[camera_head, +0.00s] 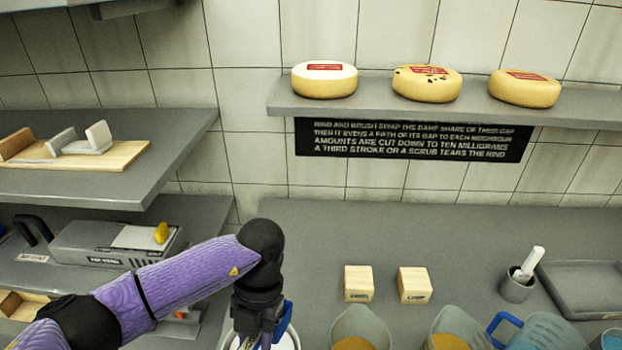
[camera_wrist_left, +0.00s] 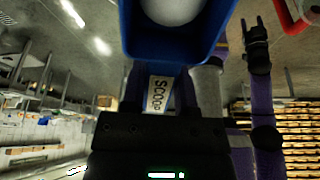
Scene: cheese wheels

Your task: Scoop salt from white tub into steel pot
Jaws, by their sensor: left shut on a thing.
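My left gripper (camera_head: 262,325) is at the bottom of the head view, shut on a blue scoop (camera_head: 282,322). In the left wrist view the left gripper (camera_wrist_left: 160,98) grips the handle labelled "SCOOP". The scoop's bowl (camera_wrist_left: 212,52) holds a rounded white mass, which looks like salt (camera_wrist_left: 172,8). The white tub (camera_head: 292,342) shows only as a rim under the left gripper; its inside is hidden. My right gripper (camera_wrist_left: 254,22) appears in the left wrist view with its fingers apart and empty. I cannot clearly identify the steel pot.
A small grey metal cup (camera_head: 515,288) with a white-handled tool stands at the right beside a grey tray (camera_head: 580,290). Two wooden blocks (camera_head: 358,283) and several clear containers (camera_head: 360,325) are on the counter. Cheese wheels (camera_head: 427,83) sit on the upper shelf. The counter behind the blocks is clear.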

